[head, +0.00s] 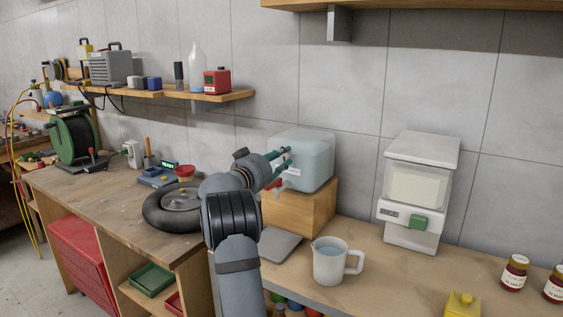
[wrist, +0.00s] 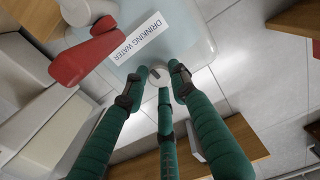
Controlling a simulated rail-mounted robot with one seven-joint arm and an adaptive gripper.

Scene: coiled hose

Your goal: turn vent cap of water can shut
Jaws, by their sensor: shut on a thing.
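The water can (head: 310,160) is a pale blue, translucent box on a wooden block. In the wrist view the can (wrist: 190,40) carries a "DRINKING WATER" label. The vent cap (wrist: 159,76) is a small, round, pale cap with a dark mark, beside the label. My gripper (head: 285,158) is at the can's left face. In the wrist view the green fingers of my gripper (wrist: 155,86) come together around the cap, shut on it. The cap is hidden in the head view. A red tap (wrist: 85,58) sits beside the label.
The wooden block (head: 315,208) bears the can. A jug of water (head: 330,262) and a grey tray (head: 281,246) stand in front. A white dispenser (head: 420,185) is to the right. A black ring-shaped object (head: 160,205) lies on the left bench. A shelf (head: 205,95) is behind.

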